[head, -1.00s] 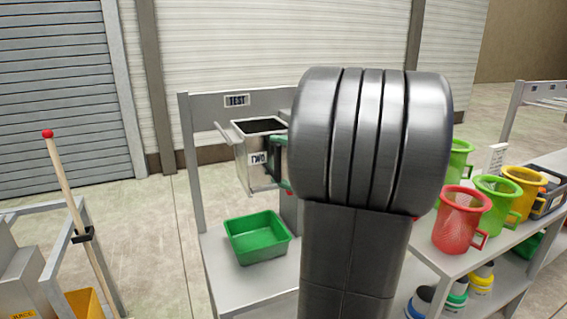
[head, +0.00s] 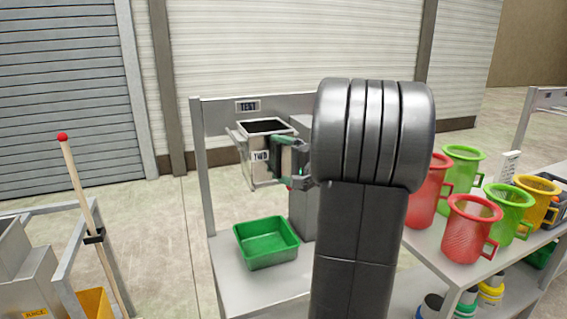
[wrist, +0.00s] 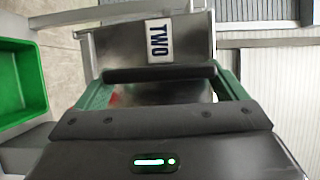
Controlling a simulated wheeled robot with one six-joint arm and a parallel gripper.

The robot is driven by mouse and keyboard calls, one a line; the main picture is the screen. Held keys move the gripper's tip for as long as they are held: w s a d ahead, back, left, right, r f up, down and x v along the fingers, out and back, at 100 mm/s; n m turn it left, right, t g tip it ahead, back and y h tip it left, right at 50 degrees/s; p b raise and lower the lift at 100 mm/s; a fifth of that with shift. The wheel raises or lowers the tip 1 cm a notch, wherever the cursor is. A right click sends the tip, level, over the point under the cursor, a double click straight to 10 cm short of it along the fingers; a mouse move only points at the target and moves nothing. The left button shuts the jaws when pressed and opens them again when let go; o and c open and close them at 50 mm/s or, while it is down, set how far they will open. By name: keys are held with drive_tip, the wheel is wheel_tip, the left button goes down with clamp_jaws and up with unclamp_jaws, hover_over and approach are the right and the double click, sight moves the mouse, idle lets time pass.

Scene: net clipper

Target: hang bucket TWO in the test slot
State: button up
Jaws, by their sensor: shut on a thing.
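Bucket TWO (head: 262,172) is a grey metal box with an open top and a white TWO label. It hangs in the air in front of the stand with the TEST sign (head: 247,106), above the green tray. My gripper (head: 291,158) has green-edged fingers and is at the bucket's right side. In the wrist view, my gripper (wrist: 160,75) is shut on the bucket's dark bar-like handle, and the TWO label (wrist: 165,40) lies just beyond it. The slot itself is hidden behind the bucket; I cannot tell whether the bucket touches the stand.
A green tray (head: 267,242) sits on the stand's lower shelf (head: 255,286). A cart with a red-tipped pole (head: 85,200) is at left. My arm covers the stand's right part.

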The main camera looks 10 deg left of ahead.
sight(273, 151)
drive_tip(key=shift+w+a+r, duration=0.1)
drive_tip(key=shift+w+a, duration=0.5)
drive_tip(key=shift+w, duration=0.25)
drive_tip(key=shift+w+a+f, duration=0.1)
drive_tip(key=shift+w+a, duration=0.45)
drive_tip(key=shift+w, duration=0.25)
drive_tip(key=shift+w+a+r, duration=0.1)
drive_tip(key=shift+w+a, duration=0.5)
drive_tip(key=shift+w, duration=0.25)
drive_tip(key=shift+d+b, duration=0.15)
drive_tip(key=shift+b, duration=0.55)
drive_tip(key=shift+f+b, duration=1.05)
drive_tip(key=shift+b, duration=0.2)
drive_tip(key=o, duration=1.1)
drive_tip(key=shift+s, duration=0.1)
drive_tip(key=shift+d+f, duration=0.1)
drive_tip(key=b+v, duration=0.2)
drive_tip(key=v, duration=1.1)
drive_tip(key=shift+s+d+b, duration=0.15)
drive_tip(key=shift+d+b, duration=0.15)
drive_tip(key=shift+b, duration=0.05)
